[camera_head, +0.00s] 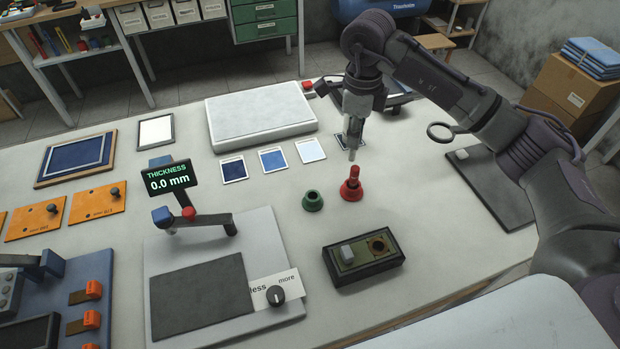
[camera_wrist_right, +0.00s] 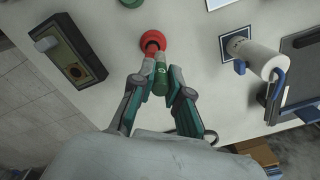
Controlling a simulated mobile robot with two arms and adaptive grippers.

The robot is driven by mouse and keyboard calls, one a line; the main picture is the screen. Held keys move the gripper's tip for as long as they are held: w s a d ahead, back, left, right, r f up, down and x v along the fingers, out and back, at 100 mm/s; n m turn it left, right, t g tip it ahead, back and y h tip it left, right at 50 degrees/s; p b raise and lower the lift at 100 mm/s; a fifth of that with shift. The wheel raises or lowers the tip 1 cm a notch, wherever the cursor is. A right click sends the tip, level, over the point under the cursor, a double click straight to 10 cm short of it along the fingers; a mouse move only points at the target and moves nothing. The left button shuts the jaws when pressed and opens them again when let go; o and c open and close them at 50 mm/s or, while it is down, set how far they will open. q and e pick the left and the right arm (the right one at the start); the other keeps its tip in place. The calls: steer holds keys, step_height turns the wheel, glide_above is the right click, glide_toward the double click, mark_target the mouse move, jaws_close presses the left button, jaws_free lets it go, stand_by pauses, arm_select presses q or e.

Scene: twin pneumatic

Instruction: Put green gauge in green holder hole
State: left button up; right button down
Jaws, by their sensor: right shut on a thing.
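My right gripper (camera_head: 352,147) points down behind and above the red holder. In the right wrist view its two fingers (camera_wrist_right: 158,82) are shut on the green gauge (camera_wrist_right: 160,75), a green cylinder. I cannot make the gauge out clearly in the head view. The green holder (camera_head: 312,201) is a small round green base with an open dark hole, standing left of the red holder; only its edge shows at the top of the right wrist view (camera_wrist_right: 131,3). The red holder (camera_head: 350,192) has a red gauge (camera_head: 354,176) upright in it. My left gripper is not in view.
A black box (camera_head: 362,262) with a button and a round socket lies in front of the holders. A thickness device (camera_head: 225,265) with a display stands to the left.

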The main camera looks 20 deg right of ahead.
steer(key=a+f+p, duration=0.2)
steer(key=a+f, duration=0.1)
steer(key=s+a+f+p, duration=0.1)
steer(key=a+f, duration=0.2)
steer(key=s+a+f+p, duration=0.1)
steer(key=a+f+p, duration=0.1)
steer(key=a+f, duration=0.1)
steer(key=shift+a+f+p, duration=0.1)
steer(key=shift+a+p, duration=0.15)
steer(key=shift+p, duration=0.05)
steer(key=shift+f, duration=0.2)
steer(key=shift+f+b, duration=0.25)
steer(key=shift+b, duration=0.1)
steer(key=c, duration=1.2)
jaws_free()
steer(key=shift+r, duration=0.1)
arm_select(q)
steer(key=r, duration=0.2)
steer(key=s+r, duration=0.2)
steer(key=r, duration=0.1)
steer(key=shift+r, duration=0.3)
arm_select(e)
steer(key=shift+o, duration=0.2)
